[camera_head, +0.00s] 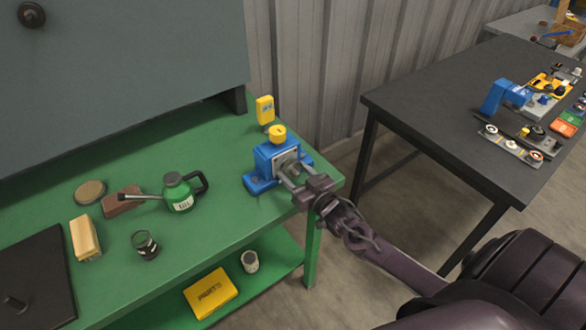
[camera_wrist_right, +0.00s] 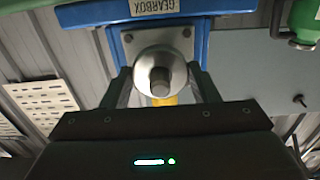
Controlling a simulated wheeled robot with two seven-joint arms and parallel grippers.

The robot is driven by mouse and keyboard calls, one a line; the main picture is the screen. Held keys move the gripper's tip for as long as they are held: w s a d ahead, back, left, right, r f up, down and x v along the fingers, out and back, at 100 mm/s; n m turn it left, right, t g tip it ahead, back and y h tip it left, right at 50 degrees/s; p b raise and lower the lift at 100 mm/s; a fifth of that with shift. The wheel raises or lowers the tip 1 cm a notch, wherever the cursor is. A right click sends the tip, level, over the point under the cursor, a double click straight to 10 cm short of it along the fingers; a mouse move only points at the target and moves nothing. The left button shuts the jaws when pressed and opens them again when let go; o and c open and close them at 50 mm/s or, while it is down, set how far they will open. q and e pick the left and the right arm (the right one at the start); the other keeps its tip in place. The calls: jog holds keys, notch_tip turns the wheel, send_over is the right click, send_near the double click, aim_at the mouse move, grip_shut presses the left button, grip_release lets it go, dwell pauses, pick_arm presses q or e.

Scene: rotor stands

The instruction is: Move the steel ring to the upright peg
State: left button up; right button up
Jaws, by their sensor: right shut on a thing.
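The steel ring (camera_wrist_right: 145,64) sits around the horizontal shaft (camera_wrist_right: 160,82) that sticks out of the blue gearbox (camera_head: 266,160). In the head view the ring is small and partly hidden by my right gripper (camera_head: 288,170). The gripper comes in from the right, and its two fingers lie on either side of the ring, shut on it. The wrist view shows the fingers (camera_wrist_right: 163,85) flanking the ring against the gearbox's grey face plate. A short upright peg (camera_head: 15,303) stands on a dark plate (camera_head: 40,260) at the lower left of the green bench. My left gripper is not in view.
A yellow device (camera_head: 265,109) stands behind the gearbox. A dark table (camera_head: 430,90) is at right.

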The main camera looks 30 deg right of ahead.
jog(key=shift+s+d+r+p, duration=0.15)
jog(key=shift+s+p, duration=0.65)
jog(key=shift+s, duration=0.7)
jog(key=shift+s+d+p, duration=0.1)
jog(key=shift+s+p, duration=0.7)
jog(key=shift+s, duration=1.2)
